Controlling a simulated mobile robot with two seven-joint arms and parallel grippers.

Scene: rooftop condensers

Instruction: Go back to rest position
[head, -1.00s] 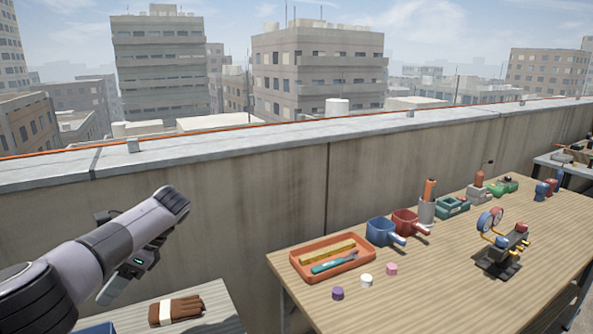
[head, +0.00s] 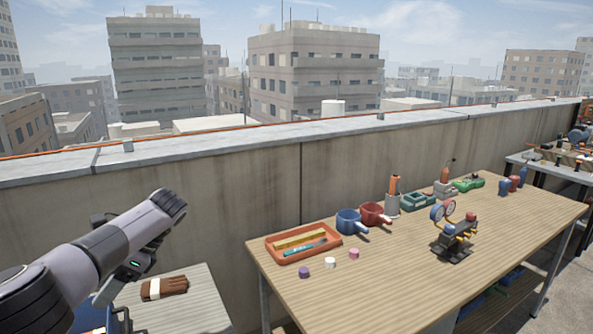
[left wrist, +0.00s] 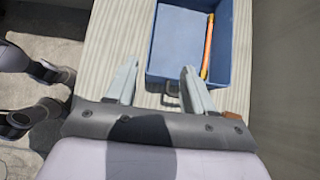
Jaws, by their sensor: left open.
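My left gripper (head: 104,292) hangs from my left arm at the left of the head view, above the small side table. In the left wrist view the two pale fingers of this gripper (left wrist: 160,68) stand apart with nothing between them. A blue open box (left wrist: 180,45) lies just beyond the fingertips on the ribbed surface, with an orange rod (left wrist: 208,45) along its right inner side. The gripper appears apart from the box. My right gripper is not in either view.
A parapet wall (head: 225,190) runs behind.

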